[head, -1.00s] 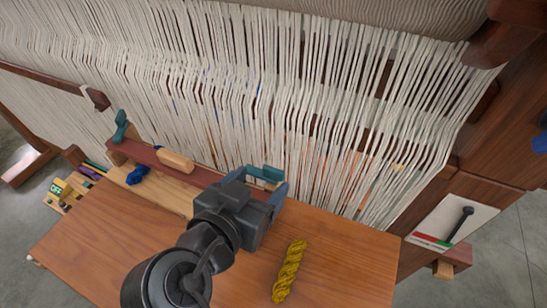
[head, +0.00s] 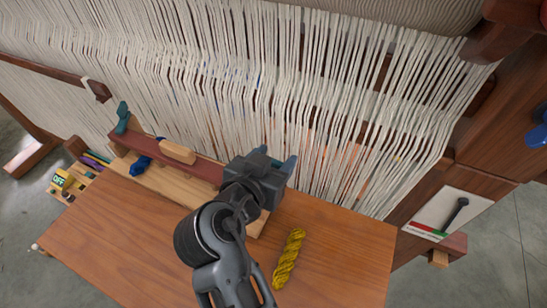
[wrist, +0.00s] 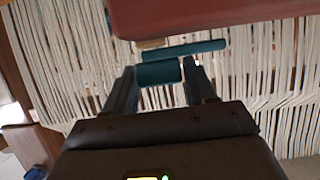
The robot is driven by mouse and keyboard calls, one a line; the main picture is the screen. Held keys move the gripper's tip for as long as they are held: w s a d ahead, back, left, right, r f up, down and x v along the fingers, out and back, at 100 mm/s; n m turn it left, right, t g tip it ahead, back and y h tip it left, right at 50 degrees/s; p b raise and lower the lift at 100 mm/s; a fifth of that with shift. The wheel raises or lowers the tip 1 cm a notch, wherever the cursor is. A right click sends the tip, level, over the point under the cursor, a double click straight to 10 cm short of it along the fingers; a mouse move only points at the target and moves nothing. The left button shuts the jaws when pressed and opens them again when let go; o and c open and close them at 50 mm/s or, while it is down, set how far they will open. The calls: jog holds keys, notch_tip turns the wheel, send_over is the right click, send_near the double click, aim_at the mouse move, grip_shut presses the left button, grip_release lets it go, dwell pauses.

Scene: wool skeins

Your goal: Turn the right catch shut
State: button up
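The right catch is teal. In the wrist view its block (wrist: 160,73) spans the gap between my fingertips, and a longer teal bar (wrist: 205,47) lies just beyond it, beside the red-brown bar (wrist: 215,15). My gripper (head: 281,166) is at the right end of the red-brown bar (head: 205,166) in the head view. In the wrist view (wrist: 160,75) both fingers appear to touch the block's sides. My gripper hides most of the right catch in the head view. The left catch (head: 122,118) is teal and stands up at the bar's left end.
White warp threads (head: 330,110) hang close behind the bar. A yellow skein (head: 289,258) lies on the wooden table (head: 335,260) right of my arm. A blue skein (head: 140,165) and a light wooden block (head: 178,151) are at the bar's left part. The table's right side is clear.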

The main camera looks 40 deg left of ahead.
jog(key=c, duration=0.6)
jog(key=n+g+y, duration=0.1)
jog(key=n+y, duration=0.2)
jog(key=shift+d, duration=0.1)
jog(key=n+g+y, duration=0.2)
jog(key=n+y, duration=0.1)
jog(key=y, duration=0.1)
jog(key=shift+w+n+g, duration=0.1)
jog(key=shift+n+g, duration=0.3)
jog(key=n+g+y+b, duration=0.2)
jog(key=n, duration=0.1)
jog(key=shift+f+g, duration=0.15)
jog(key=shift+g, duration=0.25)
jog(key=shift+n+g+y+b, duration=0.4)
jog(key=shift+n+g+b, duration=0.7)
jog(key=shift+g+b, duration=0.15)
